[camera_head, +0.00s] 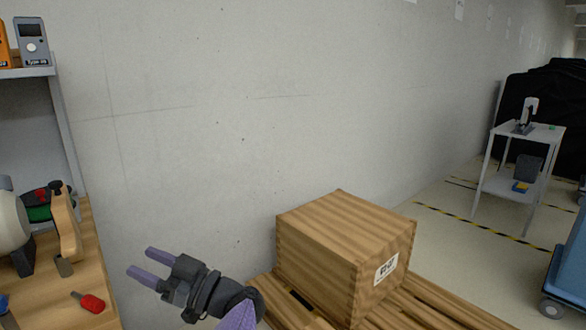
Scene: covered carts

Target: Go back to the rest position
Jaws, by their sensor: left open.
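My left gripper (150,267) shows at the lower left of the head view, with its two purple fingers apart and nothing between them. It points left, toward the wooden workbench (98,262), and appears apart from it. My right gripper is not in this view.
A wooden box (318,250) with a label sits on a wooden pallet (424,305), close to my left gripper. The workbench holds a red-handled tool (89,301). A shelf (25,72) with devices stands above. A white cart (510,185) and a black-covered shape (548,100) are farther right.

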